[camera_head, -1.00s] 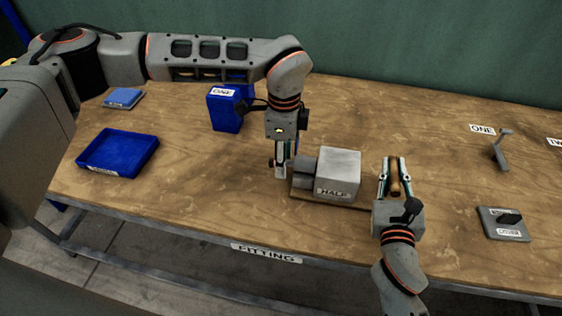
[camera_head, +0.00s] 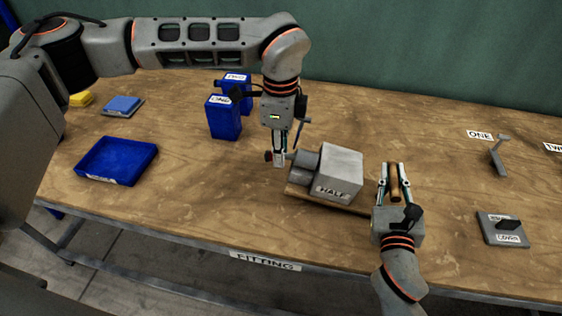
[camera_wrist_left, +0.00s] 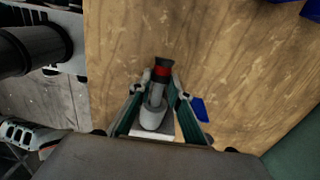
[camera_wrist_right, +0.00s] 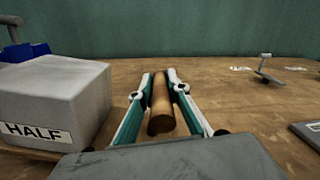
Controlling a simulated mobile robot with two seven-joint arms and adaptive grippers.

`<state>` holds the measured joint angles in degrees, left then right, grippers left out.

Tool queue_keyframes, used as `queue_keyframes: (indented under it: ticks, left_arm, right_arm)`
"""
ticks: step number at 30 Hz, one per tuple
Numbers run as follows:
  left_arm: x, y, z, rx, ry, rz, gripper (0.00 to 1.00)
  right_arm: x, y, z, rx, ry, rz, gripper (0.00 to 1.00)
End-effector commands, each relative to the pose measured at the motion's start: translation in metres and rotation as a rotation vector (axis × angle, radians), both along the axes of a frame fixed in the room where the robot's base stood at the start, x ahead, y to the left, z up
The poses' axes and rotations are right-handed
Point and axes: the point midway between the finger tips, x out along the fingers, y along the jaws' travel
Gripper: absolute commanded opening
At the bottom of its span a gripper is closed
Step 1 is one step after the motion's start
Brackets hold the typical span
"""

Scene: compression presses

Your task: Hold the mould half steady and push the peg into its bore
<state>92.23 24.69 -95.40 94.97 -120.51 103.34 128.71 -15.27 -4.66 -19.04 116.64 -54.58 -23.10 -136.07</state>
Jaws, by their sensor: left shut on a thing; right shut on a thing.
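The grey mould half (camera_head: 340,172), a block labelled HALF, sits on a thin brown board (camera_head: 325,200), slightly skewed. A grey cylindrical boss (camera_head: 306,161) projects from its left side. My left gripper (camera_head: 279,160) is shut around a slim grey peg with a red band and dark end (camera_wrist_left: 160,80), in line with the boss. How deep the peg sits in the bore is hidden. My right gripper (camera_head: 394,168) is shut on a brown cylinder (camera_wrist_right: 160,105), right of the block. Whether that cylinder joins the board or block is hidden.
The table's front edge is close.

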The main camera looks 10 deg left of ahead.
Motion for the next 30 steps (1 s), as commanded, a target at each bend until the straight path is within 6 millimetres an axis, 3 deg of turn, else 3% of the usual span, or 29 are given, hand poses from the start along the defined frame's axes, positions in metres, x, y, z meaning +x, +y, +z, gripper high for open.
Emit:
queue_keyframes:
  ticks: [1,3,8,21,27,30]
  left_arm:
    - [0.004,-0.001,0.015,-0.005,-0.012,0.003,0.0]
    - [0.003,0.005,0.024,-0.004,-0.008,0.006,0.0]
    - [0.003,0.041,0.021,-0.004,-0.007,0.007,0.0]
    - [0.002,0.155,0.019,-0.003,-0.005,0.007,0.0]
    - [0.002,0.185,0.019,-0.003,-0.004,0.004,0.0]
    - [0.002,0.19,0.018,-0.001,0.0,0.001,0.0]
  right_arm:
    - [-0.001,0.0,-0.006,-0.008,0.012,0.0,0.0]
    - [-0.001,0.0,-0.007,-0.009,0.013,0.0,0.0]
    - [-0.001,0.0,-0.008,-0.009,0.015,-0.001,0.0]
    - [-0.001,0.0,-0.005,-0.007,0.01,-0.002,0.0]
    - [-0.001,-0.001,-0.004,-0.006,0.008,-0.002,0.0]
    - [-0.001,0.0,-0.004,-0.006,0.007,-0.001,0.0]
